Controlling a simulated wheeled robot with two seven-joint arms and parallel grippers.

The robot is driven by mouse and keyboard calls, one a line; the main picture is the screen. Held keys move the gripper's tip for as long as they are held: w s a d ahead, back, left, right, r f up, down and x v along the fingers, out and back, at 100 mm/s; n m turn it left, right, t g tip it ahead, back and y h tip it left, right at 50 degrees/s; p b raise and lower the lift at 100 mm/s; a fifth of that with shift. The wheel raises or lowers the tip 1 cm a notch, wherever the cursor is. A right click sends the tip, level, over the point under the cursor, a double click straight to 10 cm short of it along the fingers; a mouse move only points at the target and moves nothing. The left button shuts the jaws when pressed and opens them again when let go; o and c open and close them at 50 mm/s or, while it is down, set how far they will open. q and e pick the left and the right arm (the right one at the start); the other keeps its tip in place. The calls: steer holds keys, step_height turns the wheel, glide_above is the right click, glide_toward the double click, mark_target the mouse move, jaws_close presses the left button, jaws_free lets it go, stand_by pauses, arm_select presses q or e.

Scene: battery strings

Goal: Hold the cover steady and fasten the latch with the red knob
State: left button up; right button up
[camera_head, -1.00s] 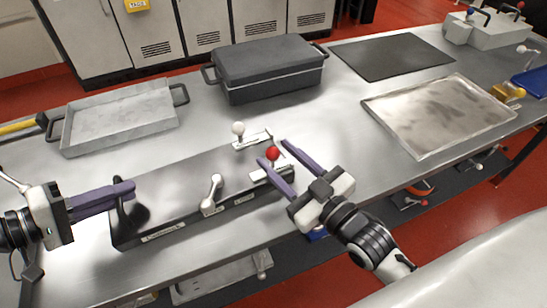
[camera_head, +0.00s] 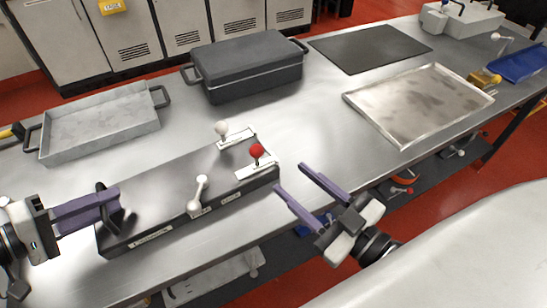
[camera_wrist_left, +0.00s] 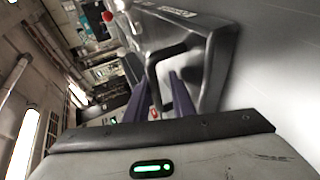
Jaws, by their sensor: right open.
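The dark cover (camera_head: 165,190) lies on the steel table, with a black handle at its left end. The red knob (camera_head: 257,150) tops a latch with a white plate at the cover's right end; it also shows small in the left wrist view (camera_wrist_left: 107,16). My left gripper (camera_head: 116,200) is at the cover's left end, its purple fingers closed about the handle (camera_wrist_left: 153,75). My right gripper (camera_head: 288,176) is open and empty, right of the red knob and apart from it, fingers pointing toward the cover's right end.
A white-knobbed latch (camera_head: 222,128) stands behind the red one, and a white lever (camera_head: 198,190) is on the cover's front side. A grey tray (camera_head: 100,128), a dark lidded box (camera_head: 245,68), a black mat (camera_head: 370,48) and a metal tray (camera_head: 420,100) lie farther back.

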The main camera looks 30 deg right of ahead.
arm_select(q)
steer(key=shift+o, duration=1.4)
steer(key=shift+s+f, duration=0.1)
steer(key=shift+f, duration=0.1)
steer(key=shift+r, duration=0.1)
steer(key=shift+a+r, duration=0.15)
steer(key=shift+a, duration=0.1)
steer(key=v, duration=1.1)
steer(key=shift+a, duration=0.15)
steer(key=shift+s+r, duration=0.1)
steer(key=shift+s, duration=0.05)
